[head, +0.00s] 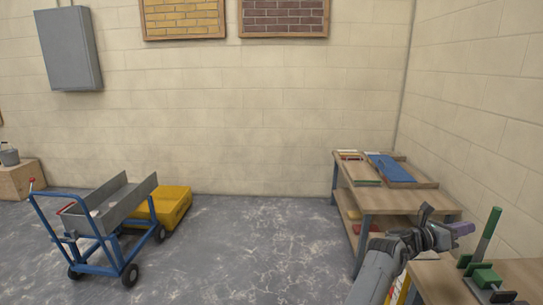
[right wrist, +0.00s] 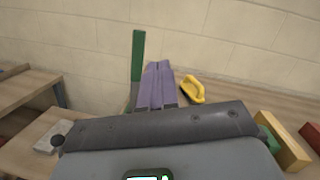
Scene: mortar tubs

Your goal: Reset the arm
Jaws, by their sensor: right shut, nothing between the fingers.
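My right arm comes in at the lower right of the head view. Its right gripper (head: 468,228) has purple fingers and points right, near the bench with the green upright stand. In the right wrist view the purple fingers of the right gripper (right wrist: 157,86) lie side by side, shut with nothing between them. My left gripper is not in view.
A green stand (head: 488,240) rises close to the right gripper on a wooden bench (head: 428,272). A yellow-handled tool (right wrist: 192,91) lies beyond the fingers. A shelved bench (head: 350,182) stands behind. A blue trolley (head: 97,262) and yellow box (head: 172,205) stand left; the middle floor is clear.

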